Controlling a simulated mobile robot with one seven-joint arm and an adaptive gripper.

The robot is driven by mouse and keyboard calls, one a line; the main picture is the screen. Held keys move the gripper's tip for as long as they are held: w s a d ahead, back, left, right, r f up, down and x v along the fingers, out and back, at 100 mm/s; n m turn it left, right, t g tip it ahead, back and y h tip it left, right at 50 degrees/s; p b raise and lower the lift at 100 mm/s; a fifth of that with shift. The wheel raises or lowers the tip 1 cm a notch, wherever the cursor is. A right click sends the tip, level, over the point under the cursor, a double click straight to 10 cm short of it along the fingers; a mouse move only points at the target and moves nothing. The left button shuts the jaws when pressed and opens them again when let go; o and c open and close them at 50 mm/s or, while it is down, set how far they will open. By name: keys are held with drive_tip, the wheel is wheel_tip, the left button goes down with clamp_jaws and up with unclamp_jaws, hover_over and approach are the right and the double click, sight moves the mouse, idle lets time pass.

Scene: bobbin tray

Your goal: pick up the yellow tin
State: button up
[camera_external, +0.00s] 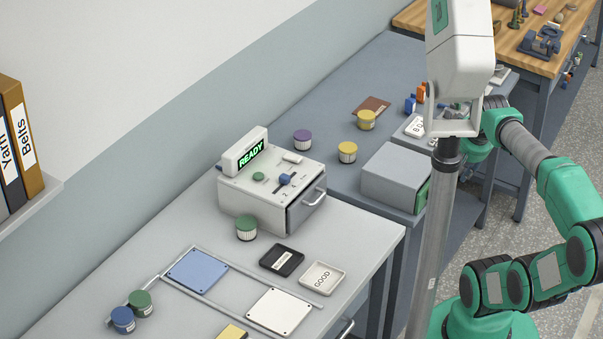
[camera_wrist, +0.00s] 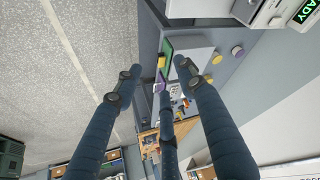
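Two yellow tins with pale ribbed sides stand on the far blue-grey bench in the external view. The nearer yellow tin (camera_external: 347,153) is left of a grey box; the farther yellow tin (camera_external: 366,121) is by a brown flat piece. Two small yellow shapes also show in the wrist view, one yellow tin (camera_wrist: 217,58) near the purple tin and another yellow tin (camera_wrist: 208,78) beyond. My gripper (camera_wrist: 157,72) has its dark blue fingers spread, with nothing held between them. It is apart from the tins; in the external view the post and its white head largely hide it.
A grey box (camera_external: 392,174) and a purple tin (camera_external: 302,140) stand near the yellow tins. An upright post (camera_external: 433,245) rises before my arm. A white machine reading READY (camera_external: 262,195) sits on the near bench. Small blue and orange items lie beyond the box.

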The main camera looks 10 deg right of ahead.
drive_tip(key=shift+o, duration=0.3)
drive_tip(key=o, duration=0.7)
drive_tip(key=shift+o, duration=0.2)
drive_tip(key=shift+r, duration=0.1)
